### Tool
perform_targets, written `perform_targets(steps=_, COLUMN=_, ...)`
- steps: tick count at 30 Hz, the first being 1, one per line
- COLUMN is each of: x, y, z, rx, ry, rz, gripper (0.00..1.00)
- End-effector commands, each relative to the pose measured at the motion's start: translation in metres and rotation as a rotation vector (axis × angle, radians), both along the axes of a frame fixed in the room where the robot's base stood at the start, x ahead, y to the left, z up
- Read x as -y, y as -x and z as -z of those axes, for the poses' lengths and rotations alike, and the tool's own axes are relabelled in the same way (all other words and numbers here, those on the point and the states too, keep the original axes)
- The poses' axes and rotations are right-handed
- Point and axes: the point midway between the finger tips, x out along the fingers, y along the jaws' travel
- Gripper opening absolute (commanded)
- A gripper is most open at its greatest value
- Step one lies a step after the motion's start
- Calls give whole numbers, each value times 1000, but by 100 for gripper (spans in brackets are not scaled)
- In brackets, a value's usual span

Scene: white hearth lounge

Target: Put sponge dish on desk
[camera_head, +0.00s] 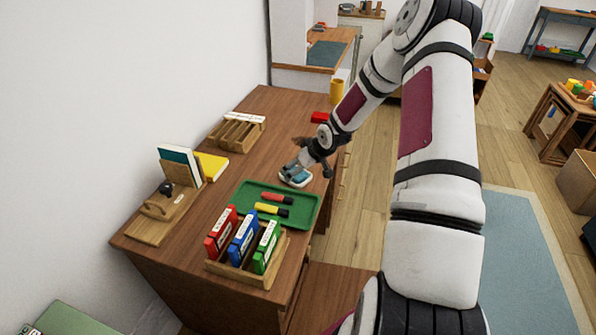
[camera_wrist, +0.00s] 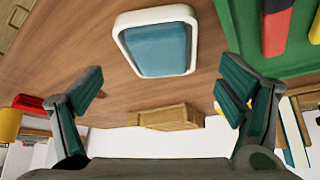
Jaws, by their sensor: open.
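The sponge dish (camera_head: 295,178) is a white rounded-square dish with a blue sponge in it. It lies on the wooden desk (camera_head: 265,115), just beyond the green tray. In the wrist view the dish (camera_wrist: 190,22) shows at the top centre, with its blue sponge (camera_wrist: 155,50) facing the camera. My gripper (camera_head: 308,170) is right by the dish in the head view. In the wrist view my gripper (camera_wrist: 160,88) has its two fingers wide apart with nothing between the tips, and the dish appears beyond them, apart from both.
The green tray (camera_head: 307,222) holds a red and a yellow marker. Nearer stands a wooden rack (camera_head: 240,277) with red, blue and green binders. A wooden organizer (camera_head: 232,135), a yellow book (camera_head: 212,165), a red object (camera_head: 319,116) and a yellow cup (camera_head: 336,90) are also on the desk.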

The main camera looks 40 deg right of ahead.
Motion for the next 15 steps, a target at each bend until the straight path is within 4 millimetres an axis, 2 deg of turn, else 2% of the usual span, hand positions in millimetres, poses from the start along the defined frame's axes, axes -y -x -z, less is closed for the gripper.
perform_targets(steps=1, x=2, y=7, z=-12, rx=1, ry=2, rz=2, gripper=88)
perform_targets(steps=6, x=4, y=26, z=-41, rx=1, ry=1, rz=3, gripper=88)
perform_targets(steps=15, x=5, y=46, z=-72, rx=0, ry=1, rz=2, gripper=88)
